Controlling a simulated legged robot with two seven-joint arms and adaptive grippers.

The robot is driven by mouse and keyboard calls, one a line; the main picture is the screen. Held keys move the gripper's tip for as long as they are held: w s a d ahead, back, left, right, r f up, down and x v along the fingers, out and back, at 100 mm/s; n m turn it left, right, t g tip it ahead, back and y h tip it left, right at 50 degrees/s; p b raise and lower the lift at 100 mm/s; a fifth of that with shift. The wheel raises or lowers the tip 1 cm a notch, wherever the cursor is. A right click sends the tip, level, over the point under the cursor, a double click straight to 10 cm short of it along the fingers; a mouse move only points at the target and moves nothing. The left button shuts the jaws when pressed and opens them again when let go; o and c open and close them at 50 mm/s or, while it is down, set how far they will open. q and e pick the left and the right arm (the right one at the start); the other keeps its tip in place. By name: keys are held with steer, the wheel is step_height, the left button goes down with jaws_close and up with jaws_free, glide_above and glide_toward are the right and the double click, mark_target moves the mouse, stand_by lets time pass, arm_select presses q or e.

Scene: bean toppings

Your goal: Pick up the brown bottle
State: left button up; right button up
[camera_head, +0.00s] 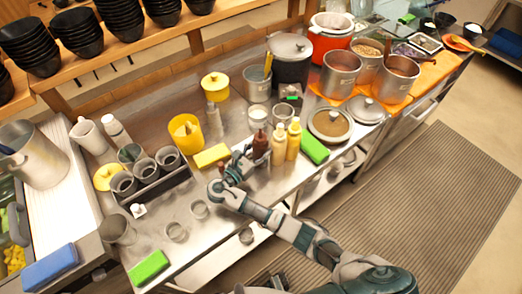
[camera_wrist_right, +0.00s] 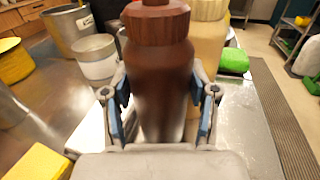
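The brown bottle (camera_head: 260,145) stands upright on the steel counter, left of two yellow bottles (camera_head: 285,143). My right gripper (camera_head: 245,163) is at the brown bottle. In the right wrist view the brown bottle (camera_wrist_right: 158,75) stands between the fingers of my right gripper (camera_wrist_right: 160,122), one finger on each side. The fingers look spread, with a narrow gap beside the bottle. The bottle's base is hidden behind the gripper body. My left gripper is not in view.
A yellow sponge (camera_head: 212,155) lies left of the gripper, and a green sponge (camera_head: 314,149) lies right of the yellow bottles.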

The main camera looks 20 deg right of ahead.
mark_target(254, 144)
steer(key=shift+a, duration=0.4)
steer(key=shift+a+r, duration=0.2)
steer(key=shift+a, duration=0.45)
steer(key=r, duration=0.2)
steer(key=r+p, duration=0.1)
steer(key=shift+d+r, duration=0.3)
steer(key=shift+r, duration=0.1)
steer(key=s+a+p, duration=0.2)
steer(key=s+a, duration=0.1)
steer(key=s, duration=1.2)
steer(key=shift+s+a+r, duration=0.15)
steer(key=shift+a+r, duration=0.15)
steer(key=shift+r, duration=0.15)
steer(key=shift+o, duration=1.2)
steer(key=shift+c, duration=0.5)
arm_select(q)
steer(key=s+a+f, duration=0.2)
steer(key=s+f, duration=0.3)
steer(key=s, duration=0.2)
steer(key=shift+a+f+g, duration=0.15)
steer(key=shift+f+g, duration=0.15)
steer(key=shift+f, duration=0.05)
arm_select(e)
steer(key=shift+a, duration=0.1)
